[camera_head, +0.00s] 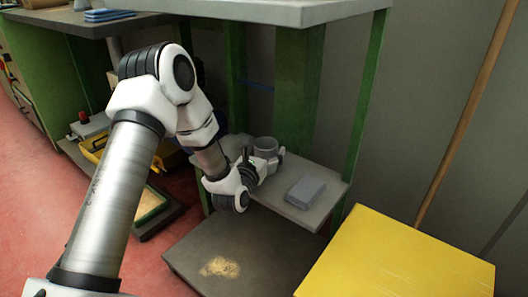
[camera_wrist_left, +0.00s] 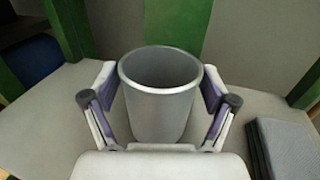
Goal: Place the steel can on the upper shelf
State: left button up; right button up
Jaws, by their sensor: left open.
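The steel can (camera_head: 265,146) is a grey open-topped cup standing upright on the middle shelf (camera_head: 325,190). It also shows large in the left wrist view (camera_wrist_left: 160,105), and it looks empty. My left gripper (camera_head: 262,160) is open at the can. In the wrist view its fingers (camera_wrist_left: 158,85) stand on either side of the can, with small gaps or light contact; I cannot tell which. The upper shelf (camera_head: 290,12) is the grey board above, at the top of the head view. My right gripper is not in view.
A grey folded block (camera_head: 305,192) lies right of the can on the same shelf. Green posts (camera_head: 366,95) hold the upper shelf. A yellow surface (camera_head: 400,262) is at front right, and a low dark platform (camera_head: 240,240) is below. A wooden pole (camera_head: 465,110) leans on the wall.

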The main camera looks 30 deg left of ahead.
pick_arm(q)
jog(key=shift+s+r, duration=0.15)
jog(key=shift+r, duration=0.05)
jog(key=s+d+p, duration=0.2)
jog(key=s+p, duration=0.2)
jog(key=s, duration=0.7)
jog(key=shift+s, duration=0.25)
jog(key=shift+d, duration=0.1)
dwell(0.5)
